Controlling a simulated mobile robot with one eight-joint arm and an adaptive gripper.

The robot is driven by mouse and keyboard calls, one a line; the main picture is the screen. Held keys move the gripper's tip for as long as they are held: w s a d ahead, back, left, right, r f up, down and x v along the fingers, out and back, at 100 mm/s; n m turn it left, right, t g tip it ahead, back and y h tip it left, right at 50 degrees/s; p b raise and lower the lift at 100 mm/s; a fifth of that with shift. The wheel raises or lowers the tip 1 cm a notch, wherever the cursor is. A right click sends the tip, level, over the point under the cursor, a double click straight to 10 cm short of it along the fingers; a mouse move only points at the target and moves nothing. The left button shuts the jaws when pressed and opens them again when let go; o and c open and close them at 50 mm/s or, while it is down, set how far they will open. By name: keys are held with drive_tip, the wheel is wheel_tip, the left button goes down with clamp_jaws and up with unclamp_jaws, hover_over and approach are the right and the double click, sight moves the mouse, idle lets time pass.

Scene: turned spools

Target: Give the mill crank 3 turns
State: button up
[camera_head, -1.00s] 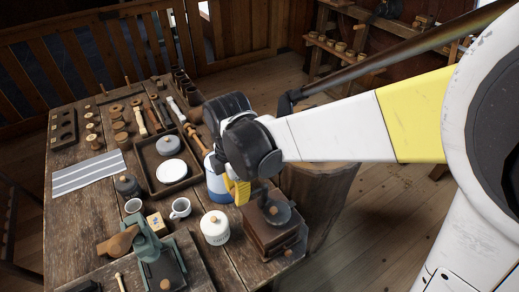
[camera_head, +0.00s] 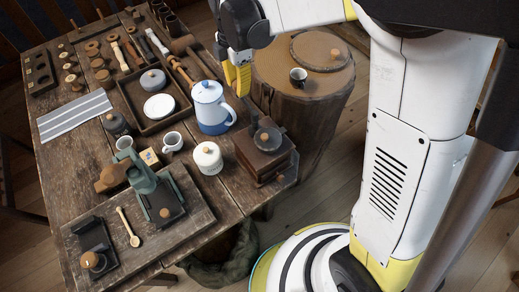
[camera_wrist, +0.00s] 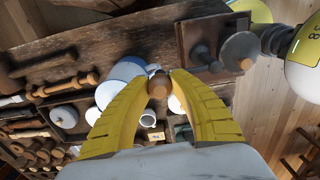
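The mill (camera_head: 262,158) is a brown wooden box with a dark domed top and a small wooden knob, at the table's right corner. It also shows at the upper right of the wrist view (camera_wrist: 205,35).
A blue-and-white pot (camera_head: 211,112) stands left of the mill. A white lidded jar (camera_head: 208,158) and a white cup (camera_head: 172,142) are nearby. A green press (camera_head: 150,183) stands in front.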

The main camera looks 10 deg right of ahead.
drive_tip(key=o, duration=1.6)
drive_tip(key=shift+c, duration=0.2)
drive_tip(key=shift+r, duration=0.1)
wheel_tip(320, 180, up, 7)
drive_tip(key=p, duration=0.5)
drive_tip(key=s+d+r+m+t+b, duration=0.25)
drive_tip(key=s+d+r+m, duration=0.25)
drive_tip(key=s+d+m, duration=0.35)
drive_tip(key=s+d+f+m+t+b, duration=0.2)
drive_tip(key=s+d+m+t, duration=0.2)
drive_tip(key=s+d+m, duration=0.4)
drive_tip(key=s+m, duration=0.1)
drive_tip(key=m, duration=0.5)
drive_tip(key=shift+m+t, duration=0.35)
